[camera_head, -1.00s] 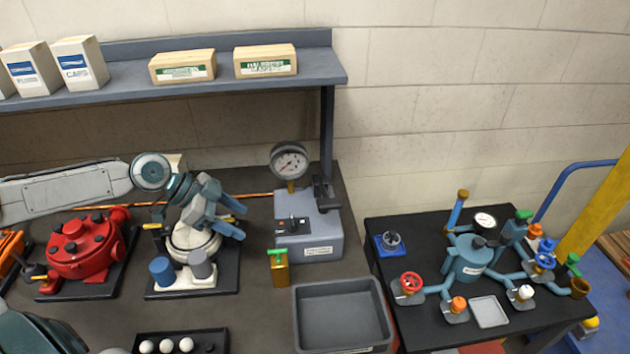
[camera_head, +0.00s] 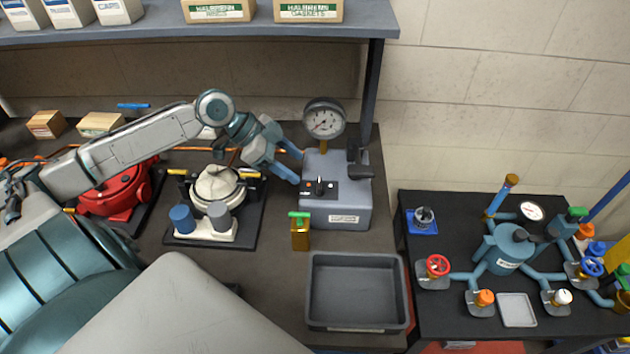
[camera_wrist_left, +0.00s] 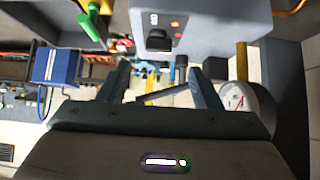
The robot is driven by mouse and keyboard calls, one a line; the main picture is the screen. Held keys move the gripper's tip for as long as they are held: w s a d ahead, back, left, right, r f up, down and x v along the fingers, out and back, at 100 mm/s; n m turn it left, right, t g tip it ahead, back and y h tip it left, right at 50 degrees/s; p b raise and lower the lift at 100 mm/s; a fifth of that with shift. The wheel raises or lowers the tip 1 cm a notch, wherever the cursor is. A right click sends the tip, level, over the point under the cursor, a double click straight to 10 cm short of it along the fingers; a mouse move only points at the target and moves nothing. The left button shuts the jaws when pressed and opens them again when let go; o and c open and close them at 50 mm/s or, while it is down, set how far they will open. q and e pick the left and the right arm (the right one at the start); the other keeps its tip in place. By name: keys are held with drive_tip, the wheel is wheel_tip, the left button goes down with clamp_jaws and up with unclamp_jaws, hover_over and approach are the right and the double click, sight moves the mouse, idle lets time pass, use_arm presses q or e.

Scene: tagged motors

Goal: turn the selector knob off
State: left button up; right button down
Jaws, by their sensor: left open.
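The selector knob (camera_head: 319,186) is a small dark knob on a black panel on the front of a grey gauge box (camera_head: 345,213). In the left wrist view the knob (camera_wrist_left: 158,43) shows on its panel beyond the fingers, near the top middle. My left gripper (camera_head: 297,167) is open and empty at the left side of the box, its fingers pointing right, apart from the knob. Its two fingers also show in the left wrist view (camera_wrist_left: 158,72), with a gap between them. My right gripper is not in view.
A round pressure gauge (camera_head: 324,119) stands on the box. A brass block with a green handle (camera_head: 300,233) stands to its front left, and an empty grey tray (camera_head: 357,327) lies in front. A white-topped motor (camera_head: 218,187) is to the left.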

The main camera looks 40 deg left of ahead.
sight(318, 183)
use_arm(q)
drive_tip(key=shift+x, duration=1.2)
drive_tip(key=shift+p+x, duration=0.7)
drive_tip(key=shift+x, duration=1.75)
drive_tip(key=c, duration=1)
